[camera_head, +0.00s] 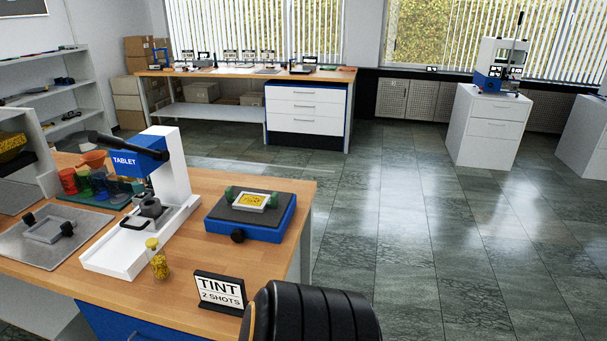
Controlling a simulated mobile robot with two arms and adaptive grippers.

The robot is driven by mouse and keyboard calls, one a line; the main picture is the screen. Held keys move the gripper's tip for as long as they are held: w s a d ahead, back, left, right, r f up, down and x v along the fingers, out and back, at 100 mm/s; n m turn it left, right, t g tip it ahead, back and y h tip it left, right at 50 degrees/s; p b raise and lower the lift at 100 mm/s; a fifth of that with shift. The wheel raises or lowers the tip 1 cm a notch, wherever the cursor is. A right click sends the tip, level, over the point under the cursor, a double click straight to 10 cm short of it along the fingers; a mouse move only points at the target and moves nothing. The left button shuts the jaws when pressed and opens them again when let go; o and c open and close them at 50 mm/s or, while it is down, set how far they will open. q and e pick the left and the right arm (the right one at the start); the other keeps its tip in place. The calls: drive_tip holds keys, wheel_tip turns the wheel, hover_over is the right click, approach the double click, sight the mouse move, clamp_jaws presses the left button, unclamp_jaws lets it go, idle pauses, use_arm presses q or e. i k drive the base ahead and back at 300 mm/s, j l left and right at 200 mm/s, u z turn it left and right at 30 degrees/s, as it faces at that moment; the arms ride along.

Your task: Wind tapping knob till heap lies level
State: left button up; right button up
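A blue tapping box (250,226) with a dark grey top stands near the right end of the wooden bench. Its black knob (238,236) sticks out at the front left corner. On top lies a white frame (243,206) with yellow material (254,199) inside, between two green grips. I cannot tell how level the yellow heap is from here. Neither of my grippers is in view, and nothing touches the knob.
A white press (172,175) labelled TABLET stands left of the box. A jar of yellow grains (160,265) stands in front of it. A TINT, 2 SHOTS sign (220,292) sits at the front edge. The floor right is clear.

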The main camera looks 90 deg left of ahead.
sight(237, 236)
drive_tip(key=i+u, duration=0.2)
drive_tip(key=u, duration=0.25)
drive_tip(key=i+u, duration=0.25)
drive_tip(key=u, duration=0.25)
drive_tip(key=i+l+u, duration=0.1)
drive_tip(key=u, duration=0.35)
drive_tip(key=i+l+u, duration=0.2)
drive_tip(key=u, duration=0.3)
drive_tip(key=i, duration=0.1)
